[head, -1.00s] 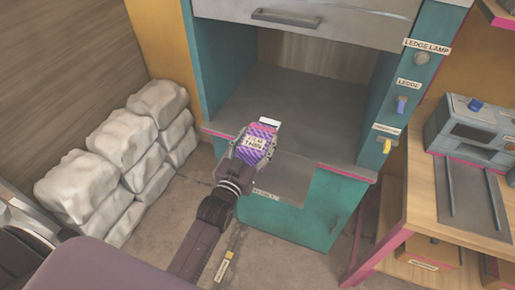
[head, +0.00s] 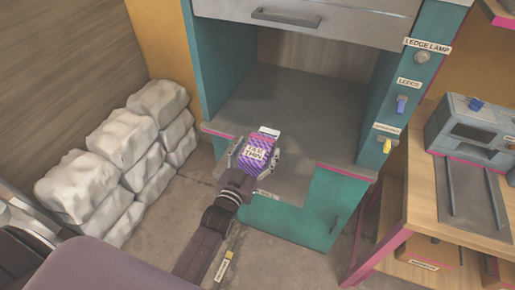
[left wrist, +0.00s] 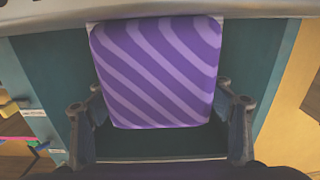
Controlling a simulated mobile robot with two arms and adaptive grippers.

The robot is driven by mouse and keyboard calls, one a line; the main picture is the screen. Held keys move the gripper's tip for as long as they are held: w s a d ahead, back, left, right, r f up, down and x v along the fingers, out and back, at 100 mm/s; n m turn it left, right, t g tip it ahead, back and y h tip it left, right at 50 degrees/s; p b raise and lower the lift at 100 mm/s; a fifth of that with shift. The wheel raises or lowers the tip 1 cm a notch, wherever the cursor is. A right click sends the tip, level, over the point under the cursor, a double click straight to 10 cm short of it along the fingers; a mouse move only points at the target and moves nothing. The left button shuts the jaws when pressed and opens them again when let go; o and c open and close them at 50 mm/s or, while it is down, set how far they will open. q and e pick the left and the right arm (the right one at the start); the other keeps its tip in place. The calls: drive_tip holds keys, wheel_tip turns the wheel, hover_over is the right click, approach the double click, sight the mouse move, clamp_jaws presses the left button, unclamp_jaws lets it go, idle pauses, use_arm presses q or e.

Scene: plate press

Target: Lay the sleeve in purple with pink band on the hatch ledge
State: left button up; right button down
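The purple striped sleeve (head: 259,157) with its pink band and a pale label is between the fingers of my left gripper (head: 255,161). The gripper is shut on its sides. A white end shows at the sleeve's far side. The sleeve is over the grey hatch ledge (head: 296,184) at the front of the teal cabinet; whether it touches the ledge I cannot tell. In the left wrist view the striped sleeve (left wrist: 157,75) fills the middle, with a finger at each side. My right gripper is not in view.
White sacks (head: 128,140) are stacked at left. The cabinet's grey counter (head: 300,105) is clear behind the ledge. A blue switch (head: 402,104) and a yellow switch (head: 387,146) are on the right post. A wooden bench (head: 412,225) with a grey machine stands at right.

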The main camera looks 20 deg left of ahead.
sight(249, 165)
use_arm(q)
drive_tip(key=shift+r, duration=0.2)
drive_tip(key=s, duration=0.5)
drive_tip(key=s+b, duration=0.1)
drive_tip(key=s, duration=0.4)
drive_tip(key=shift+s+a+f, duration=0.15)
drive_tip(key=shift+s+a, duration=0.05)
drive_tip(key=shift+s, duration=0.2)
drive_tip(key=shift+s+b, duration=0.35)
drive_tip(key=shift+s, duration=0.25)
